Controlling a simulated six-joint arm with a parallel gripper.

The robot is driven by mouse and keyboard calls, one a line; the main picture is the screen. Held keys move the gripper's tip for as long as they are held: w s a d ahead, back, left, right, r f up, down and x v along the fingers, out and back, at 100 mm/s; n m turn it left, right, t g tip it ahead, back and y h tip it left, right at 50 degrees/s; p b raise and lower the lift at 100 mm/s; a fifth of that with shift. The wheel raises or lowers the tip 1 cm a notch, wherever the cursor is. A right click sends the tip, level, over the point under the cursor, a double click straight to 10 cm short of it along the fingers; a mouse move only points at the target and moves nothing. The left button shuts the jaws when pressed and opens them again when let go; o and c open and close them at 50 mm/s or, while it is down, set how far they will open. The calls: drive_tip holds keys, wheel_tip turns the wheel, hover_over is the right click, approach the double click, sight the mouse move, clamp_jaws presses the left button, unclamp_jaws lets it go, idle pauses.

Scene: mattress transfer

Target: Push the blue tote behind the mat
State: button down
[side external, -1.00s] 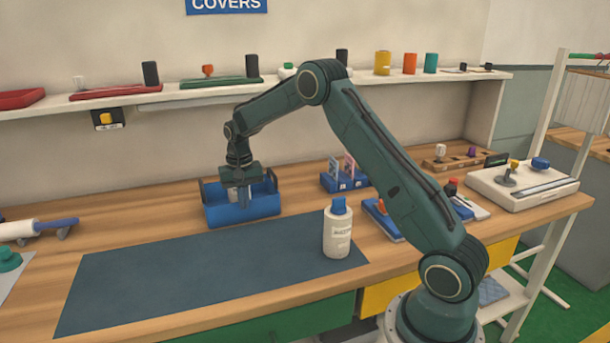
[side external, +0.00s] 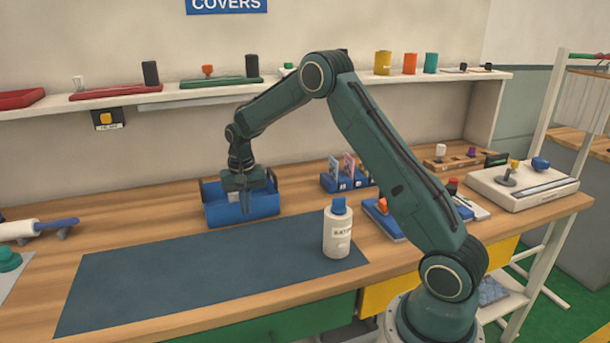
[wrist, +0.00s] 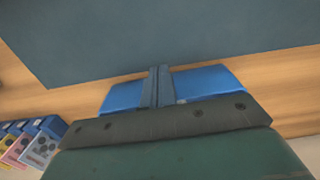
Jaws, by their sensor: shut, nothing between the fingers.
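The blue tote (side external: 215,215) stands upright on the wooden bench along the far edge of the dark blue-grey mat (side external: 180,275). Part of the tote is hidden by my gripper.
A white bottle with a blue cap (side external: 337,230) stands on the mat's right end. A blue card holder (side external: 345,181) is right of the tote. A shelf (side external: 180,97) runs along the wall behind. The rest of the mat is clear.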

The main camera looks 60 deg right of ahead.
drive_tip(key=shift+s+a, duration=0.35)
drive_tip(key=shift+s+a+r, duration=0.1)
drive_tip(key=shift+r, duration=0.15)
wheel_tip(320, 180, up, 10)
drive_tip(key=shift+f, duration=0.25)
